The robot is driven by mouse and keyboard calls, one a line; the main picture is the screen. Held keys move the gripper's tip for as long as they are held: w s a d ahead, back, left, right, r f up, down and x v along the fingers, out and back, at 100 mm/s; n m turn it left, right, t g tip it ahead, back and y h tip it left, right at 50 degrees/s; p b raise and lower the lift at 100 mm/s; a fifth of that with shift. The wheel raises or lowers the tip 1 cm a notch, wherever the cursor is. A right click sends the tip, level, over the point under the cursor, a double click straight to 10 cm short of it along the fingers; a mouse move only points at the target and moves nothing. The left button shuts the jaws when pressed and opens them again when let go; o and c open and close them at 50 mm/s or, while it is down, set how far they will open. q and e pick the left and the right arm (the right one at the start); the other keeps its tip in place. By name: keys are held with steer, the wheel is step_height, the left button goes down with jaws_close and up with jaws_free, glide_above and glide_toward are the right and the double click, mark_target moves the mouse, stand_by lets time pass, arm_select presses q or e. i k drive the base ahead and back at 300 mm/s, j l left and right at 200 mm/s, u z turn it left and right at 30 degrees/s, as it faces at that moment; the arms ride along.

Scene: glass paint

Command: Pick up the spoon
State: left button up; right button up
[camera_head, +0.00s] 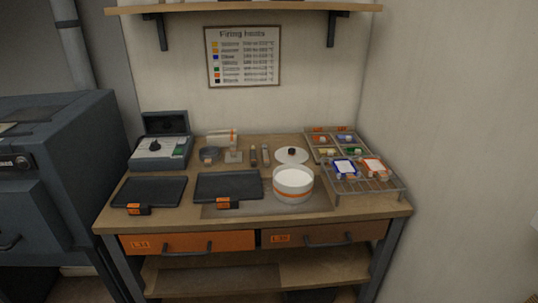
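I cannot clearly make out a spoon. Two short upright dark and brown items (253,156) stand side by side near the back middle of the workbench (130,215), too small to identify. In front of them to the right is a white pot (293,186) with an orange band, open at the top and pale inside. A white lid with a dark knob (291,155) lies behind the pot. Neither of my grippers is in view.
Two dark trays (150,191) (228,185) lie at the front left and middle. A grey-green device (161,150) stands behind them. A wire rack (385,185) with small cards and a sectioned tray (320,140) are at right. Orange (225,241) and brown (365,230) drawers are closed.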

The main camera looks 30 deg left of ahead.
mark_target(265, 154)
steer(key=u, duration=1.45)
steer(key=i+u, duration=0.1)
steer(key=i+l, duration=0.05)
